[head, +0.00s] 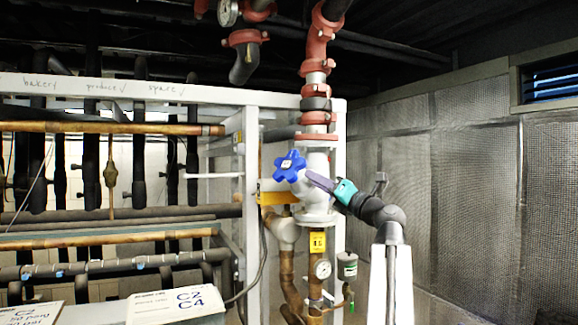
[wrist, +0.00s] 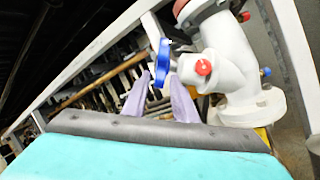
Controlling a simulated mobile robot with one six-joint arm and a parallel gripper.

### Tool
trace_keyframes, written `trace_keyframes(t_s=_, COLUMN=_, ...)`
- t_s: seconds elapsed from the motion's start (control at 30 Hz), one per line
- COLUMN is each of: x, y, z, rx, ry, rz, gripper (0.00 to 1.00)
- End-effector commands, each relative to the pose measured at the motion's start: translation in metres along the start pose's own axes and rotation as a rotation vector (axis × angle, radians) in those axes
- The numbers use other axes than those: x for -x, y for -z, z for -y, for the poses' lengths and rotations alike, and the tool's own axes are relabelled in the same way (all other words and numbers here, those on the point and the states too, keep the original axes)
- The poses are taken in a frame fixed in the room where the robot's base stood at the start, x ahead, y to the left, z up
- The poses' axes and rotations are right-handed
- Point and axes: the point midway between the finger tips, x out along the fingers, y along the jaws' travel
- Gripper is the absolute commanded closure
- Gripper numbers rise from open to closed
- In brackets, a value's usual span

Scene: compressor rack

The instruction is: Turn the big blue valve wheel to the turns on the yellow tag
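The big blue valve wheel (head: 290,166) sits on the left side of a white valve body (head: 318,205). My gripper (head: 309,174) has purple fingers and a teal body, and its tips are at the right edge of the wheel. In the wrist view the wheel (wrist: 162,62) shows nearly edge-on, between and just past the tips of my spread fingers (wrist: 160,76). The gripper looks open; I cannot tell whether a finger touches the wheel. The yellow tag (head: 317,242) hangs below the valve, with dark marks too small to read surely.
Red pipe fittings (head: 317,45) rise above the valve. A white frame post (head: 252,200) and copper pipes (head: 110,127) stand to the left. A gauge (head: 322,269) is below. The right wall is clear.

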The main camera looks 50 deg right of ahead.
Motion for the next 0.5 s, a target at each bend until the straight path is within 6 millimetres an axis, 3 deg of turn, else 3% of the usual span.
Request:
trace_keyframes(t_s=0.27, x=0.001, y=-0.003, z=0.003, rx=0.003, ry=0.005, rz=0.002, gripper=0.75)
trace_keyframes(t_s=0.5, x=-0.015, y=-0.004, z=0.004, rx=0.003, ry=0.006, rz=0.001, gripper=0.75)
